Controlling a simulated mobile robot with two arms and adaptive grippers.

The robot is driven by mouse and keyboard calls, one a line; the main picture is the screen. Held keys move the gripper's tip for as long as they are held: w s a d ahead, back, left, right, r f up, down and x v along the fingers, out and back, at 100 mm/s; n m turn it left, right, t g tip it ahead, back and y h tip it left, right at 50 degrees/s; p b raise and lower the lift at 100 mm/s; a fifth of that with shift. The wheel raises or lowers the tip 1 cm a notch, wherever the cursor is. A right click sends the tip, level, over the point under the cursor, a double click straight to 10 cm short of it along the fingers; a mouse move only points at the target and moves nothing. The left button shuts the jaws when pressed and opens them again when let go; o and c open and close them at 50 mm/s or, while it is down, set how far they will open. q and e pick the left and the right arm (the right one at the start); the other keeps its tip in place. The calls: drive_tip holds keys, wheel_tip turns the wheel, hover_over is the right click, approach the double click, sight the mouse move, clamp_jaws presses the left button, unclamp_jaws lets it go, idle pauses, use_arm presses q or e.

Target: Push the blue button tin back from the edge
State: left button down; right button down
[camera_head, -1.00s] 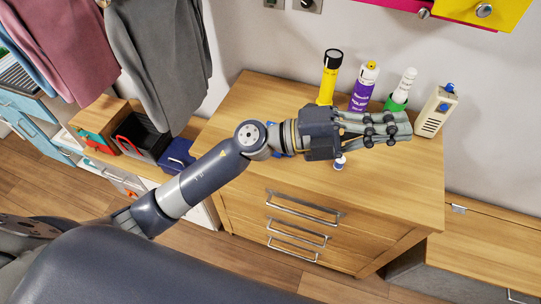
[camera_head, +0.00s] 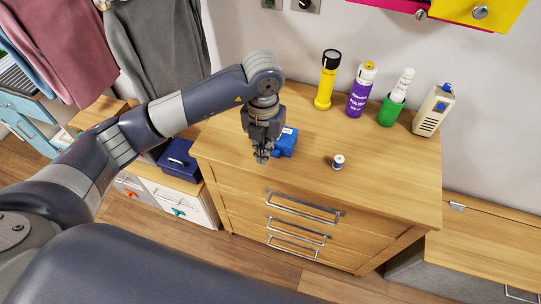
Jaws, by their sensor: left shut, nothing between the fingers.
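The blue button tin (camera_head: 288,143) sits on top of the wooden chest of drawers (camera_head: 375,185), left of the middle and partly hidden behind my gripper. My left gripper (camera_head: 262,158) points down at the front left of the tin, close to the chest's front edge. Its fingers are shut with nothing between them. I cannot tell whether the fingers touch the tin. My right gripper is not in view.
A small white and blue spool (camera_head: 338,161) stands right of the tin near the front edge. A yellow torch (camera_head: 326,85), a purple bottle (camera_head: 360,92), a green cup (camera_head: 392,108) and a beige device (camera_head: 433,110) stand along the back. The chest top's middle is clear.

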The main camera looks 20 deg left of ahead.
use_arm(q)
drive_tip(key=p, duration=0.2)
hover_over(271, 165)
drive_tip(key=s, duration=0.4)
drive_tip(key=f, duration=0.7)
drive_tip(key=shift+s+a+f, duration=0.1)
drive_tip(key=shift+s+a, duration=0.05)
drive_tip(key=shift+a, duration=0.05)
drive_tip(key=w, duration=0.1)
drive_tip(key=w+f+p, duration=0.1)
drive_tip(key=shift+w+d, duration=0.15)
drive_tip(key=shift+w, duration=0.15)
drive_tip(key=shift+w+p, duration=0.4)
drive_tip(key=shift+w, duration=0.4)
drive_tip(key=shift+f, duration=0.1)
